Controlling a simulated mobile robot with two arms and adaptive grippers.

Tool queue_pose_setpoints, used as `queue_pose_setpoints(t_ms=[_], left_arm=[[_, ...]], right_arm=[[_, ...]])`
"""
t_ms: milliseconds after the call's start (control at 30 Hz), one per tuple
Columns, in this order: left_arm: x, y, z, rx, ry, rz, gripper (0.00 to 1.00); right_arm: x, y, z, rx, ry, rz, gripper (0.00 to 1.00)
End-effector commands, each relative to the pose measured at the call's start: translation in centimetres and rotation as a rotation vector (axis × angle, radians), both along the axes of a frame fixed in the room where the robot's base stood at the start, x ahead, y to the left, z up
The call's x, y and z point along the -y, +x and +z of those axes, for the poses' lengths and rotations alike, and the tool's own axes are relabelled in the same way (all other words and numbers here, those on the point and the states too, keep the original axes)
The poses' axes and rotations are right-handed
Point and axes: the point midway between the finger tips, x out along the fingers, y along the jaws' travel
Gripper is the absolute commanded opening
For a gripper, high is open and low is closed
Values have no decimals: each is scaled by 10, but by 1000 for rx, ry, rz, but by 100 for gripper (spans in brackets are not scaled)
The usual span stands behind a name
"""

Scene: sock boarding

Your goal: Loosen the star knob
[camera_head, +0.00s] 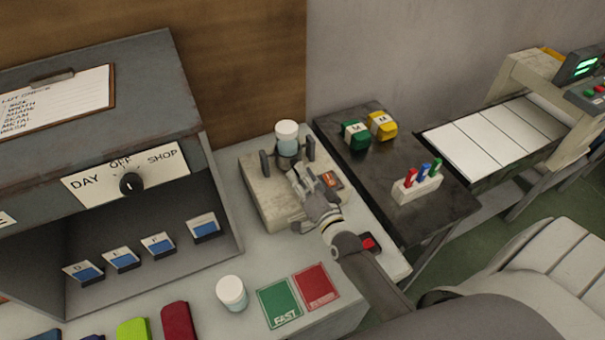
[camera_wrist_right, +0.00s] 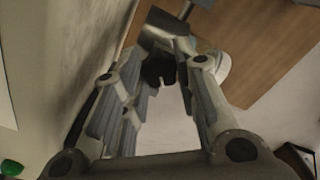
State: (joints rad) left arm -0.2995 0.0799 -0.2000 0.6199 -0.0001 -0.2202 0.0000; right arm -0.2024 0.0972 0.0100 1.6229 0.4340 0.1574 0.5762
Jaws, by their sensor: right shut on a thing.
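A beige box-shaped fixture (camera_head: 257,197) stands on the light bench, with two dark upright posts and a white-lidded jar (camera_head: 287,140) between them. My right gripper (camera_head: 305,182) reaches over the top of this fixture. In the right wrist view my right gripper (camera_wrist_right: 160,62) is closed around a small black lobed part (camera_wrist_right: 157,70), which looks like the star knob. In the head view the gripper covers the knob. How far the knob is turned cannot be told. My left gripper is not in view.
A dark side table (camera_head: 375,185) holds green and yellow blocks and a white holder (camera_head: 416,188) with coloured pegs. Another white-lidded jar (camera_head: 231,292) and green and red cards (camera_head: 279,303) lie nearer. A grey cabinet (camera_head: 110,130) with a dial stands left.

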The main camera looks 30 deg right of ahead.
Motion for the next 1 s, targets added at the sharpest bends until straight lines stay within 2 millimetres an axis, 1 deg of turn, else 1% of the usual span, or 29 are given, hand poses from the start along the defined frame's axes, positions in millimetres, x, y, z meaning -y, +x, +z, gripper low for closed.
queue_pose_setpoints(t_ms=[33, 400, 600, 800, 1000], left_arm=[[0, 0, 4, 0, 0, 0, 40], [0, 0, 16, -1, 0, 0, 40], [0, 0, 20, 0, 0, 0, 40], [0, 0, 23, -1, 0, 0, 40], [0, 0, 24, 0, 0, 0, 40]], right_arm=[[1, 1, 4, 1, -45, -2, 4], [1, 1, 4, -17, -389, -3, 4], [1, 1, 3, -26, -547, -4, 4], [1, 1, 3, -32, -664, -3, 4], [1, 1, 3, -35, -730, -3, 4]])
